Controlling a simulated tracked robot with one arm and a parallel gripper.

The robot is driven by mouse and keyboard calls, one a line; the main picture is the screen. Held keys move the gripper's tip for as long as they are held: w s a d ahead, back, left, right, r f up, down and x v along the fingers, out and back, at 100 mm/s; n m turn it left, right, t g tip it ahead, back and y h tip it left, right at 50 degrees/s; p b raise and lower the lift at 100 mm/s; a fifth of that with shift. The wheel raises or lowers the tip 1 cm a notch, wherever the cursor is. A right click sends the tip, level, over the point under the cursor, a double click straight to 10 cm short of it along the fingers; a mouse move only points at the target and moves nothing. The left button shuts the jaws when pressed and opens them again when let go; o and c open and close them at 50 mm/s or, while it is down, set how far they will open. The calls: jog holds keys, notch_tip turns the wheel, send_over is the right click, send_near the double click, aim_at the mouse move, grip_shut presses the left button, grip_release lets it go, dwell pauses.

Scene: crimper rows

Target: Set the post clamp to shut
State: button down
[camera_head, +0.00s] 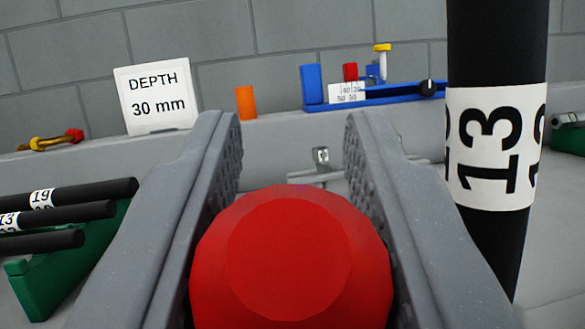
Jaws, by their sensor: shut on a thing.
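My gripper (292,135) reaches forward from the bottom of the view, with one grey ribbed finger on each side of a faceted red knob (290,255). The fingers are shut on the knob, which fills the lower middle close to the camera. What the knob is fixed to is hidden below it, so I cannot tell whether it belongs to the post clamp. No clamp body or jaws can be made out. A thick black bar (490,45) with a white label reading 13 stands nearly upright just right of my right finger.
A green rack (75,265) holds several labelled black bars at left. A white sign (157,95) reads DEPTH 30 mm on the back ledge. An orange cylinder (246,103) and a blue tool (390,94) stand right of it. A small metal fitting (321,156) shows between the fingers.

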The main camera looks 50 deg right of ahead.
jog(key=shift+w+a+r, duration=0.1)
jog(key=shift+a, duration=0.05)
jog(key=c, duration=1.1)
grip_release()
jog(key=shift+a+f, duration=0.1)
jog(key=shift+f, duration=0.1)
jog(key=s+a+p, duration=0.2)
jog(key=s+a, duration=0.5)
jog(key=a, duration=0.3)
jog(key=shift+s+a+f, duration=0.15)
jog(key=shift+a+f, duration=0.05)
jog(key=shift+a, duration=0.1)
jog(key=shift+c, duration=0.3)
